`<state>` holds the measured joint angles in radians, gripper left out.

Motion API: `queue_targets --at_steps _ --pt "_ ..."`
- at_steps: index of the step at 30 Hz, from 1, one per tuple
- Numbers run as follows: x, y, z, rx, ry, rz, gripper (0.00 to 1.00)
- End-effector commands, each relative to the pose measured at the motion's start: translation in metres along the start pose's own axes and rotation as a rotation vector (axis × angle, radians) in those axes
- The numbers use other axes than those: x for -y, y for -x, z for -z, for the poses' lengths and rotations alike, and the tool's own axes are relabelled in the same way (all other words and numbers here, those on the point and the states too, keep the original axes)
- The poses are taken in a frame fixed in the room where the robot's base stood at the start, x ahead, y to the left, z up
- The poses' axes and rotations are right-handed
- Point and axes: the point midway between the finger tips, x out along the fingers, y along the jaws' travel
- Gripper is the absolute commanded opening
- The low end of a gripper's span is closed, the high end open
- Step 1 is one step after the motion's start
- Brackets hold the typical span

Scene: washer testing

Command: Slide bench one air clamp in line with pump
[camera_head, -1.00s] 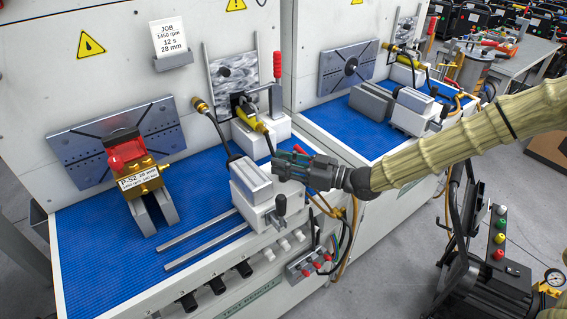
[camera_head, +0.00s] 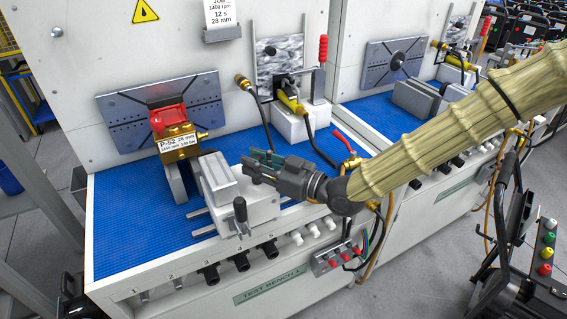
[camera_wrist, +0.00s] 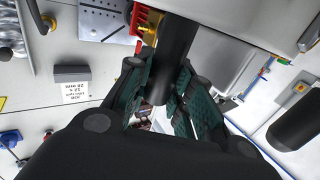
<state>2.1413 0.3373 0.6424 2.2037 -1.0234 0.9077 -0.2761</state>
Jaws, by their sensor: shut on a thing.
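The pump (camera_head: 178,140), brass with a red top and a P-52 label, sits against the slotted plate on bench one. My gripper (camera_head: 256,166) is at the clamp's right side. In the wrist view its green-padded fingers are shut on a black cylindrical grip (camera_wrist: 175,55), seemingly the clamp's; the contact is partly hidden.
A black lever (camera_head: 240,212) stands at the clamp's front. Hoses and a yellow-handled tool (camera_head: 292,103) are behind on a white block. The blue mat (camera_head: 125,225) is clear at left. Bench two (camera_head: 380,110) stands at right, and a button panel (camera_head: 545,250) is at lower right.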

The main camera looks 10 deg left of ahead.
Motion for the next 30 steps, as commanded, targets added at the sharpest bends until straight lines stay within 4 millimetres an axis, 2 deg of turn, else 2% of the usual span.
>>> queue_targets --at_steps 3,9,15,26,27,30 --pt "0.023 -0.014 -0.004 0.002 -0.001 0.003 0.0" --pt "0.045 -0.03 -0.002 0.001 0.0 0.002 0.0" --pt "0.055 -0.037 -0.001 0.001 0.001 0.002 0.0" --pt "0.059 -0.04 0.0 0.0 -0.001 0.007 0.0" --pt "0.059 -0.04 0.001 0.0 -0.001 0.007 0.26" --pt "0.059 -0.039 0.001 -0.001 -0.001 0.006 0.44"
